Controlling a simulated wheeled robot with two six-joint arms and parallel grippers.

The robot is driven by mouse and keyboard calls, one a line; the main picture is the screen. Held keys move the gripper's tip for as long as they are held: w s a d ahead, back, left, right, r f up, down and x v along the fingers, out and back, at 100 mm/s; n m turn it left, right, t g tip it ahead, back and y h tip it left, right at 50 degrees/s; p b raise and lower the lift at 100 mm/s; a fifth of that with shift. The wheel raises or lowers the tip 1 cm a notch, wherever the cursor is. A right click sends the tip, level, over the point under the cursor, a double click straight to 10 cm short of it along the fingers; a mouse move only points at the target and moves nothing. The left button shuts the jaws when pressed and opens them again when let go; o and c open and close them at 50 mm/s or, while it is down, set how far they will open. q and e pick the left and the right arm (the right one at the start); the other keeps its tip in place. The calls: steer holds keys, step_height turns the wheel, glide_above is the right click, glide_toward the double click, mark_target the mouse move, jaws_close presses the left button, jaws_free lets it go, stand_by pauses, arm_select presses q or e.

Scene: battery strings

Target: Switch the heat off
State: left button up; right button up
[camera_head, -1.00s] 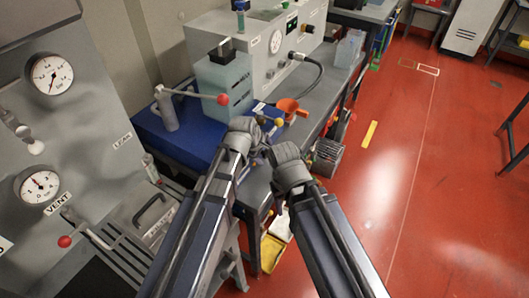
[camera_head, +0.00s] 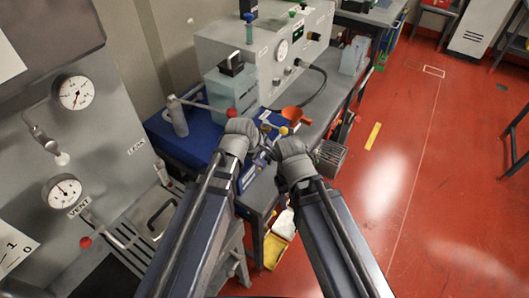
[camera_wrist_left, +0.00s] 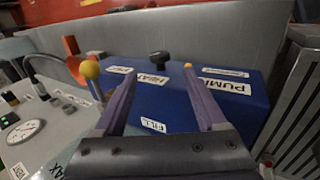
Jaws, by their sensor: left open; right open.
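A blue box (camera_wrist_left: 220,95) lies ahead of my left gripper (camera_wrist_left: 160,85) in the left wrist view. It bears a black knob (camera_wrist_left: 158,60) and labels reading PUMP and FILL; the label by the knob is too small to read surely, so I cannot tell which control is the heat. A yellow ball-tipped lever (camera_wrist_left: 90,70) stands beside the left finger. My left gripper (camera_head: 260,138) is open and empty near the blue box (camera_head: 190,138) in the head view. My right gripper (camera_head: 273,151) is open close beside it, its fingertips mostly hidden.
A grey machine (camera_head: 268,58) with a dial stands behind a clear tank (camera_head: 232,90). An orange funnel (camera_head: 296,114) sits on the bench. A grey panel (camera_head: 110,120) with two gauges is at the left. The red floor (camera_head: 400,190) at the right is mostly free.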

mark_target(269, 159)
arm_select(q)
steer(key=w+g+p, duration=0.1)
steer(key=w+d+g+y+p, duration=0.1)
steer(key=w+d+r+g+p, duration=0.1)
steer(key=w, duration=0.1)
steer(key=shift+d+r+y+p, duration=0.1)
steer(key=shift+y+p, duration=0.2)
steer(key=shift+y, duration=0.1)
steer(key=shift+w+d+r+g+y, duration=0.1)
steer(key=shift+d+r+g+y, duration=0.15)
steer(key=shift+g, duration=0.35)
steer(key=shift+p, duration=0.4)
steer(key=shift+s+a+g+y, duration=0.15)
steer(key=shift+s+g+y, duration=0.1)
steer(key=shift+g, duration=0.05)
step_height(269, 159, down, 8)
steer(key=b, duration=0.8)
steer(key=shift+r, duration=0.1)
jaws_close()
